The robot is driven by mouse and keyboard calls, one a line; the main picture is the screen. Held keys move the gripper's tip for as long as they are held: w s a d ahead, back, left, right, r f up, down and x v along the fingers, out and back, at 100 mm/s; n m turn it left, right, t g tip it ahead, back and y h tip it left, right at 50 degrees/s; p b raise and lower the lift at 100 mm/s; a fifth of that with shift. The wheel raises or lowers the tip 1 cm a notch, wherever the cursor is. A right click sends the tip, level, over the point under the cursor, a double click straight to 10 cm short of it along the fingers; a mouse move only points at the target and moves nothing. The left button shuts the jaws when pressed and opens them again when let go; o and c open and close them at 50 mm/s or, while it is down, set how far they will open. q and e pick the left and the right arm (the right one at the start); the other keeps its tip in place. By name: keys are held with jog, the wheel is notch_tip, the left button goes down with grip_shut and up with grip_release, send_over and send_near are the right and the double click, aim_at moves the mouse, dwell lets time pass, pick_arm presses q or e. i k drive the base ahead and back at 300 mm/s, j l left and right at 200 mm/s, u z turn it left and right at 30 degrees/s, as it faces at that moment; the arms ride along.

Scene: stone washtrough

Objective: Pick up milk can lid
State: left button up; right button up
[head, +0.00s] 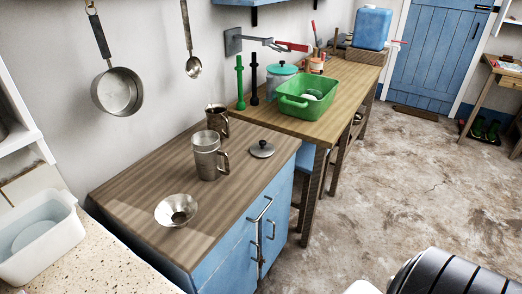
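A small round metal lid (262,150) with a knob on top lies flat on the wooden top of the blue cabinet (140,201), near its right edge. I take it for the milk can lid. A metal can with a side handle (207,160) stands upright to the left of the lid, apart from it. Neither of my grippers is in view, so nothing shows of whether they are open or shut.
A metal funnel (177,210) lies at the front of the cabinet top. A smaller metal jug (217,118) stands behind the can. A higher wooden table (330,117) with a green basin (308,97) adjoins behind. The concrete floor (400,175) to the right is open.

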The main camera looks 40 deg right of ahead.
aim_at(262, 149)
jog(key=l+u, duration=0.3)
jog(key=l, duration=0.55)
jog(key=l+u, duration=0.3)
jog(key=l, duration=0.55)
